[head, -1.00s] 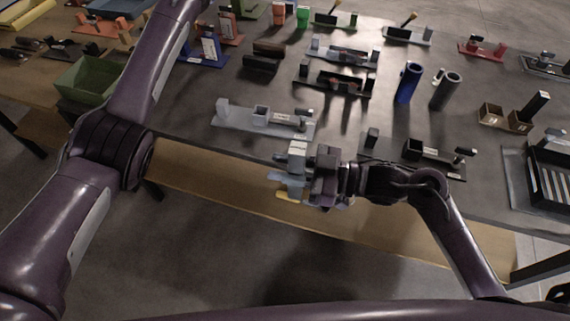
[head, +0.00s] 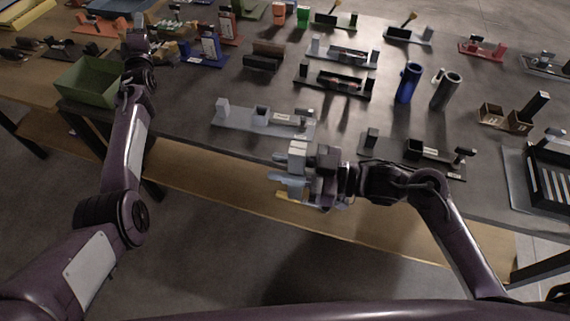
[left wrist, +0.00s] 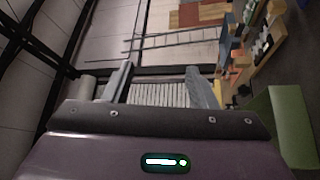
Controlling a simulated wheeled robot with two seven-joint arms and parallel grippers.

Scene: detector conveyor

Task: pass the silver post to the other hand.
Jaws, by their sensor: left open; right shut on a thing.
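The silver post (head: 297,152) is a pale grey block-like piece upright at my right gripper, its top rising above the jaws. My right gripper (head: 284,178) is shut on it, in front of the table's near edge, with its fingers pointing left. The lower part of the post is hard to tell from the pale fingers. My left gripper (head: 138,40) is far off at the upper left, above the table by the green bin. In the left wrist view its two fingers (left wrist: 160,86) are spread with nothing between them.
The green bin (head: 88,82) stands at the table's left; its side also shows in the left wrist view (left wrist: 288,125). A pale grey fixture (head: 240,118) lies just behind my right gripper. A blue cylinder (head: 408,84) stands farther back. The space left of my right gripper is free.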

